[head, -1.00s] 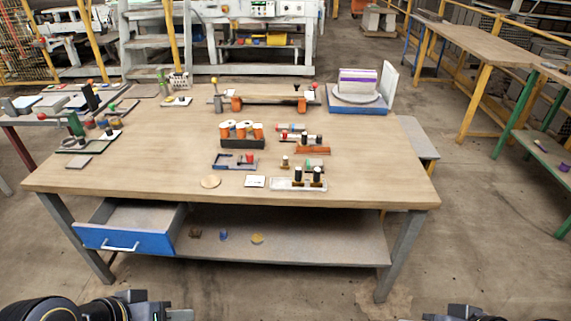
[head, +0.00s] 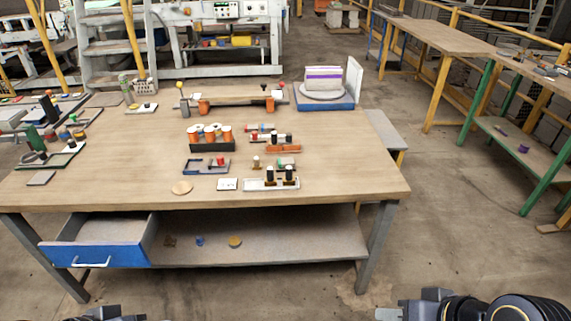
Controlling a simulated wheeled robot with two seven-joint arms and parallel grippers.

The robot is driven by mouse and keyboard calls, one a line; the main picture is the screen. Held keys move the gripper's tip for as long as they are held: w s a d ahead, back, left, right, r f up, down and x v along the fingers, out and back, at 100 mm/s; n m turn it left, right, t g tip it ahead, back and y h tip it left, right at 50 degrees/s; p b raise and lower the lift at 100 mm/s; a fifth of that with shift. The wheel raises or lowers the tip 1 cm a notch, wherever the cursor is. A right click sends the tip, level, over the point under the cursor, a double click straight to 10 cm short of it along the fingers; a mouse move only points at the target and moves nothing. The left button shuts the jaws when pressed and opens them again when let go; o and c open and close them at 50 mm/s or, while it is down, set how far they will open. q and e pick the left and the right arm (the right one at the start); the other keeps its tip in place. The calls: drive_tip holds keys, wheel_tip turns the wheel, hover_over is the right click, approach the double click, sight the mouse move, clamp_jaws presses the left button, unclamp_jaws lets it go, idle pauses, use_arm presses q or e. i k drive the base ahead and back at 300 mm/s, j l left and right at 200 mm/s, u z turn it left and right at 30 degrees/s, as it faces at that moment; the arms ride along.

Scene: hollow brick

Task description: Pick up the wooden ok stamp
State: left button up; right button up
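A small stamp-like piece with a light brown wooden-looking body (head: 256,163) stands upright on the table, right of centre; its marking is too small to read. My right gripper (head: 389,313) shows at the bottom edge, right of centre, low in front of the table and far from the stamps. My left gripper (head: 105,315) is barely in view at the bottom left. Neither touches anything on the table. Their finger openings cannot be made out.
The wooden table (head: 340,180) has clear room at its front right. A blue drawer (head: 97,254) juts out at the front left.

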sight(256, 166)
drive_tip(key=i+j+z, duration=0.2)
drive_tip(key=i, duration=0.35)
drive_tip(key=i+j+z, duration=0.15)
drive_tip(key=i, duration=0.4)
drive_tip(key=i+j+z, duration=0.2)
drive_tip(key=i, duration=0.3)
drive_tip(key=j, duration=0.1)
